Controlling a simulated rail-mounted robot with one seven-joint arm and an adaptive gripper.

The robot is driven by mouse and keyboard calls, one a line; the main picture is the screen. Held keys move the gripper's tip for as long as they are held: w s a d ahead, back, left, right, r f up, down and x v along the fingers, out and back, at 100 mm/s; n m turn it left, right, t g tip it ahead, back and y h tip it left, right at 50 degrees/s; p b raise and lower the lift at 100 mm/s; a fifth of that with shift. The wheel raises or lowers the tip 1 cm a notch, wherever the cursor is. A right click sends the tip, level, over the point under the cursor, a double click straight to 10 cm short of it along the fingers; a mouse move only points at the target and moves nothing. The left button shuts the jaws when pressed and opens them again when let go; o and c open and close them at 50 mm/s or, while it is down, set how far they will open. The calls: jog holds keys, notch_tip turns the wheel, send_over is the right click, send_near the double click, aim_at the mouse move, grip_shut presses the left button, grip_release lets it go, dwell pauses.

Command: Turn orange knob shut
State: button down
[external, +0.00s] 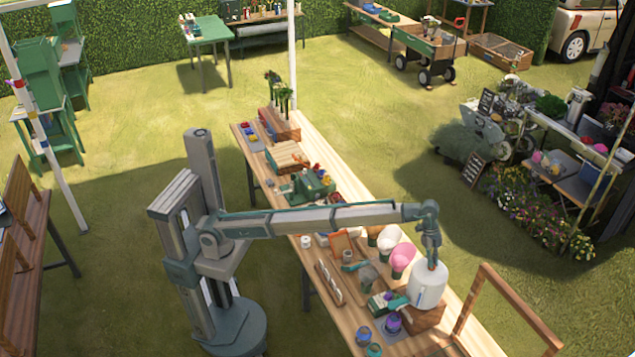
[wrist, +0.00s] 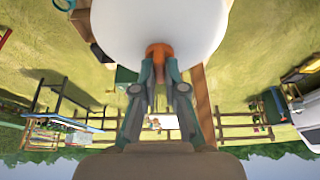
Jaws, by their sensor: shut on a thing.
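The orange knob (wrist: 159,50) shows in the wrist view at the lower edge of a white rounded container (wrist: 160,18). My gripper (wrist: 159,66) has its two fingertips closed on the knob, one on each side. In the external view the white container (external: 428,287) stands on a wooden block (external: 425,317) at the near right part of the long table. My gripper (external: 428,262) is at the container there, below the bent wrist. The knob is hidden in the external view, and its turn angle cannot be read.
The long wooden table (external: 345,172) holds several items left of the container, among them a pink wrapped bunch (external: 402,257), a white one (external: 388,238) and a purple jar (external: 393,323). A wooden frame (external: 510,305) stands at the right.

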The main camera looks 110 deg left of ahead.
jog(key=c, duration=1.2)
grip_release()
jog(key=shift+c, duration=0.2)
jog(key=v, duration=1.2)
